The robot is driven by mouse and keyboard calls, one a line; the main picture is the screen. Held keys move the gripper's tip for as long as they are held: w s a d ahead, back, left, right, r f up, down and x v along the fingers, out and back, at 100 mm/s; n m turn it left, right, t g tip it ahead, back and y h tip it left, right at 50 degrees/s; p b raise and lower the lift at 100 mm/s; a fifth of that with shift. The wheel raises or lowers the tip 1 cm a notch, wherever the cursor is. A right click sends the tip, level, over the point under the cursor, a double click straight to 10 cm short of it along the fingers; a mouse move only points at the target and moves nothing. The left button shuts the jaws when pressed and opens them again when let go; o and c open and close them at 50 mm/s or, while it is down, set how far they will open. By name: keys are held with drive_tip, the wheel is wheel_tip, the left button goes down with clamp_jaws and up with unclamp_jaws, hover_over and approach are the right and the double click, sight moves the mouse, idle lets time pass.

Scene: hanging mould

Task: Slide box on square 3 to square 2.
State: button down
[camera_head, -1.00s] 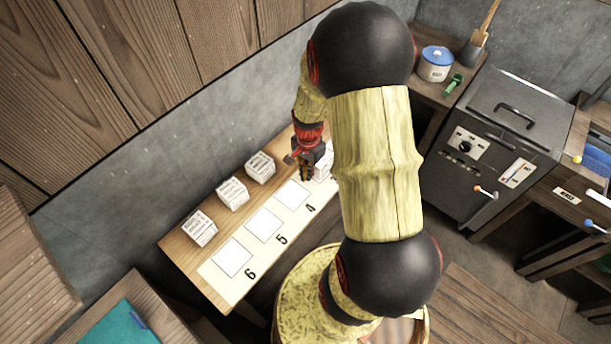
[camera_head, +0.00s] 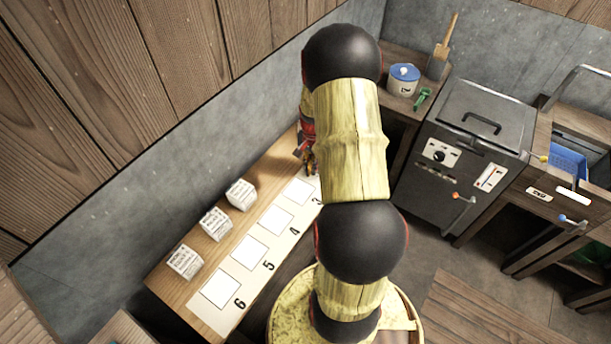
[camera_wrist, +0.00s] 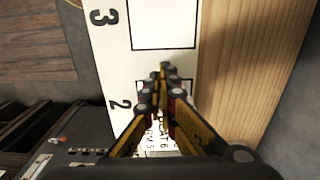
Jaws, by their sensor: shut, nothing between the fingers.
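In the wrist view, a white box with dark print (camera_wrist: 162,142) is partly visible between and behind my gripper's fingers, beside the number 2. Most of it is hidden, so its exact fit on square 2 cannot be told. Square 3 (camera_wrist: 163,22) is an empty outlined square on the white strip, beside its number 3. My gripper (camera_wrist: 162,75) is shut and empty, its tips over the strip between square 3 and the box. In the head view my gripper (camera_head: 307,168) is just past empty square 3 (camera_head: 300,190); my arm hides the box there.
Three printed boxes (camera_head: 240,195) stand in a row on the wooden table along the wall side. Squares 4 (camera_head: 276,220), 5 (camera_head: 249,252) and 6 (camera_head: 220,290) are empty. A dark machine (camera_head: 465,150) and a lidded pot (camera_head: 403,80) are at the right.

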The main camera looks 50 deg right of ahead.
idle(0.3)
wheel_tip(320, 180, up, 12)
idle(0.6)
